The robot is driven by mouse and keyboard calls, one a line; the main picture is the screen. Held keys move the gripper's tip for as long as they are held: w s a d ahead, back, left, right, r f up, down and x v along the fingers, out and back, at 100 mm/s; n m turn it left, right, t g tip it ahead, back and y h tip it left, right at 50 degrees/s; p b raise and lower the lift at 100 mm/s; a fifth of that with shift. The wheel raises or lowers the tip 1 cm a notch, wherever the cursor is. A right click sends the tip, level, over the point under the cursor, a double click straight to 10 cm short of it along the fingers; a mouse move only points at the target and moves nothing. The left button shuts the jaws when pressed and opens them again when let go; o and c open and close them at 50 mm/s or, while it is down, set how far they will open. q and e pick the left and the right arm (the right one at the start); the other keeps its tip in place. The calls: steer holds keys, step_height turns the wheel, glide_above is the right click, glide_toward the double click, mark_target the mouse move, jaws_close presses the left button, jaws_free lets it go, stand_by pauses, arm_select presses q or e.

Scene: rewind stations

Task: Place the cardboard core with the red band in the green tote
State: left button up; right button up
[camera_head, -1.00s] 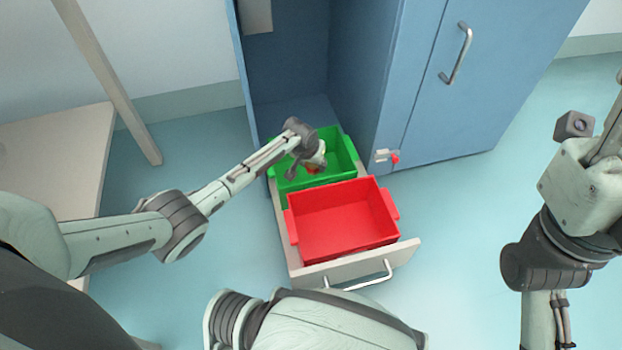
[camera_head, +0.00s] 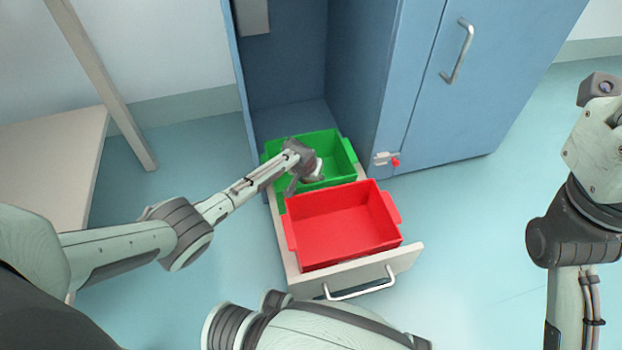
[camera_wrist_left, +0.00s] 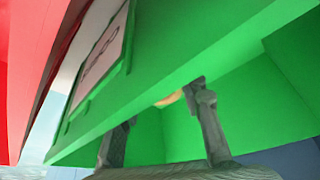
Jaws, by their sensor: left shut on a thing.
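The green tote (camera_head: 347,156) sits at the back of the pulled-out drawer, in front of the open cabinet bay. My left gripper (camera_head: 306,178) is over the tote's opening, at its near side. In the left wrist view, the fingers (camera_wrist_left: 163,106) stand apart with a small tan sliver of the cardboard core (camera_wrist_left: 170,99) between them, so the gripper is shut on it. The tote's green wall (camera_wrist_left: 190,65) hides most of the core there. I cannot make out the red band now. My right gripper is outside the frames.
A red tote (camera_head: 340,228), empty, stands in front of the green one in the drawer (camera_head: 375,272). A pale table (camera_head: 45,165) is at left.

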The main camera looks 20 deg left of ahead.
arm_select(q)
steer(key=shift+f, duration=0.2)
steer(key=o, duration=0.9)
